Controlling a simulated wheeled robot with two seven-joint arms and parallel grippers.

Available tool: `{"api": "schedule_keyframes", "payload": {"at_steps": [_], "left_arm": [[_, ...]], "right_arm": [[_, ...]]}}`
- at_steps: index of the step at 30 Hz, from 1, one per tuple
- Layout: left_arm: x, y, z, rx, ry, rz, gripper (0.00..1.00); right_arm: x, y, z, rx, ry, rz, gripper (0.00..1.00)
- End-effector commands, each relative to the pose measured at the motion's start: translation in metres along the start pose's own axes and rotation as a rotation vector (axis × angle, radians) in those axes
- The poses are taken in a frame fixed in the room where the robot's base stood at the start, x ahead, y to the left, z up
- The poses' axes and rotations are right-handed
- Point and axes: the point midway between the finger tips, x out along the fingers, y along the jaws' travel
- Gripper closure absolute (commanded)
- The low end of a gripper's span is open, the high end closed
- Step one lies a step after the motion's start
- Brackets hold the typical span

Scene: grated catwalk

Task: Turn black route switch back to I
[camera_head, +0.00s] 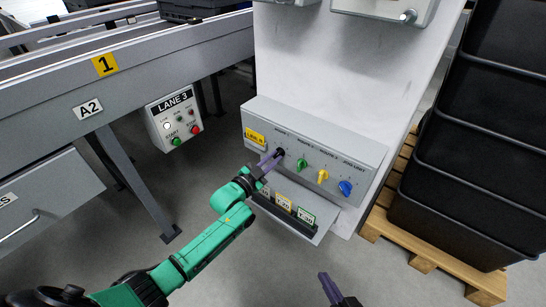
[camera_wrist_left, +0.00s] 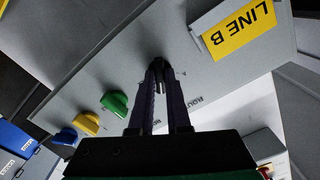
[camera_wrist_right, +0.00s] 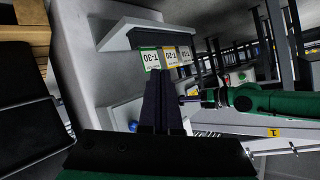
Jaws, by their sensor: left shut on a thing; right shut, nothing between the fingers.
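The black route switch (camera_head: 279,153) is the leftmost knob on the grey sloped panel (camera_head: 358,157), beside the yellow LINE B label (camera_head: 255,136). My left gripper (camera_head: 273,159) is shut on the black switch. In the left wrist view, the fingertips (camera_wrist_left: 158,72) close around the dark knob and hide much of it; its pointing direction is hard to tell. My right gripper (camera_head: 327,284) is shut and empty, low in the head view, away from the panel. Its closed fingers also show in the right wrist view (camera_wrist_right: 160,88).
Green (camera_head: 302,164), yellow (camera_head: 322,176) and blue (camera_head: 345,187) knobs sit to the right on the same panel. A card holder (camera_head: 288,222) juts out below. A LANE 3 box (camera_head: 174,119) stands left. Black crates (camera_head: 455,225) on a pallet (camera_head: 424,258) stand right.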

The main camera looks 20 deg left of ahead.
Motion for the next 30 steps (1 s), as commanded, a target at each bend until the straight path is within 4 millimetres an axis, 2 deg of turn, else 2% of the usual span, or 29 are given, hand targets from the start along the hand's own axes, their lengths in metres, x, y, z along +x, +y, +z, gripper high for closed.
{"api": "schedule_keyframes", "payload": {"at_steps": [5,15,21,30], "left_arm": [[0.000,0.000,-0.001,-0.149,-0.001,0.001,1.00],[0.000,0.001,0.000,-0.405,-0.002,0.001,1.00],[-0.001,0.001,0.001,-0.495,-0.003,0.001,1.00],[-0.001,0.002,0.001,-0.542,-0.004,0.001,1.00]], "right_arm": [[-0.005,-0.003,-0.006,-0.002,-0.018,0.002,1.00],[-0.010,0.008,-0.011,-0.032,-0.128,0.033,1.00],[-0.011,0.011,-0.012,-0.038,-0.157,0.041,1.00],[-0.012,0.012,-0.012,-0.041,-0.172,0.045,1.00]]}}
